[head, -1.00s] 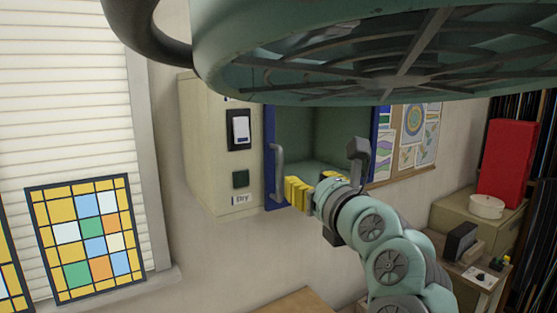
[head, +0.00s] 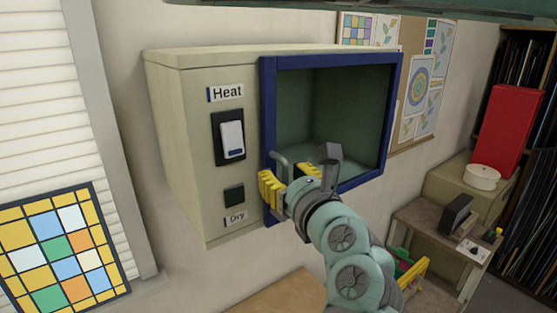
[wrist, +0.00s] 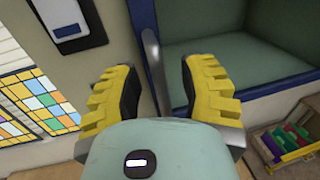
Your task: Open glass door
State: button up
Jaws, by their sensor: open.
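The glass door (head: 268,135) has a blue frame on the front of a cream wall cabinet (head: 190,130). It looks shut, and the green interior shows through it. A grey vertical door handle (head: 280,163) is on the frame's left side; my gripper partly hides its lower part. My gripper (head: 287,182) is at the handle, with its yellow fingers open. In the wrist view, the handle (wrist: 152,60) stands between the spread fingers of my gripper (wrist: 158,92), with gaps visible on both sides. I cannot tell whether it touches a finger.
A switch (head: 231,138) under a "Heat" label and a dark button (head: 234,195) by a "Dry" label are left of the door. Stained-glass panels (head: 62,250) lean at left. A red block (head: 508,132) and a small table (head: 440,232) stand at right.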

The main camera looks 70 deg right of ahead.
dwell(0.4)
grip_shut()
dwell(0.4)
